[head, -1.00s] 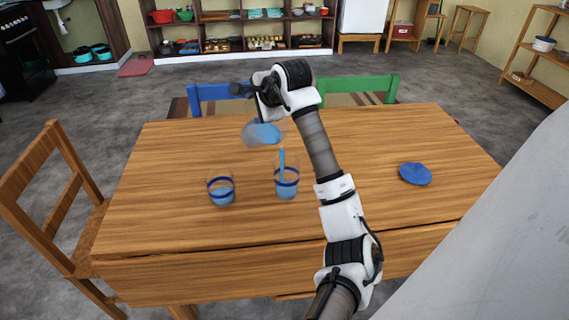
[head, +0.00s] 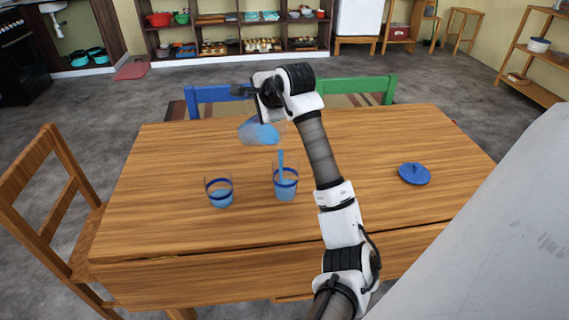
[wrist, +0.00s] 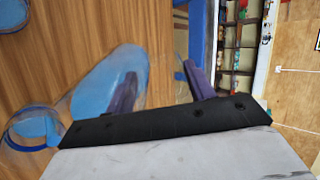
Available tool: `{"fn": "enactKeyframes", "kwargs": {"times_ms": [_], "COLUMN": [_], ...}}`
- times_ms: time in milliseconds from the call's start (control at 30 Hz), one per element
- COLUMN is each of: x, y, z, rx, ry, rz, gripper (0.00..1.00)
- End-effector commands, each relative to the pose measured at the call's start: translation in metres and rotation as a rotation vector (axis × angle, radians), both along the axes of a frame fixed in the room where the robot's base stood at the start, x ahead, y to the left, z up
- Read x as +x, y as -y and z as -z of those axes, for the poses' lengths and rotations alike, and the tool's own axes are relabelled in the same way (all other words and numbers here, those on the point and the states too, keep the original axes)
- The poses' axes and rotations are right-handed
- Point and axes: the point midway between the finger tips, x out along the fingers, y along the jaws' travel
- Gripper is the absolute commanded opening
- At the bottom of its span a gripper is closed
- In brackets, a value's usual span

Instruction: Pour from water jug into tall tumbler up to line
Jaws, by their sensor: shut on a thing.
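The clear water jug (head: 262,133) is held tilted above the table, with blue water inside. A blue stream runs from it into the tall tumbler (head: 286,183), which stands upright below. The tumbler has a dark blue band; its water reaches about the band, the exact level hard to tell. My gripper (head: 246,91) is shut on the jug, above and behind the tumbler. In the wrist view the jug (wrist: 100,88) shows beside my gripper's purple fingers (wrist: 163,82). The grip point itself is partly hidden.
A shorter banded glass (head: 220,193) with some blue water stands left of the tall tumbler. A blue lid (head: 414,174) lies on the right of the wooden table (head: 160,225). Blue and green chairs (head: 360,90) stand behind. The table's left side is clear.

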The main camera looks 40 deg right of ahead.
Motion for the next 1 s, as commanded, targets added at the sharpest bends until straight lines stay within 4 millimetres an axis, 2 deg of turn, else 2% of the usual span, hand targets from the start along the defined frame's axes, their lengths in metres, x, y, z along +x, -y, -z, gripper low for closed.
{"fn": "enactKeyframes", "kwargs": {"times_ms": [1000], "x": [0.0016], "y": [-0.0004], "z": [-0.0058], "rx": [-0.006], "ry": [0.049], "rz": [-0.001], "gripper": [0.06]}}
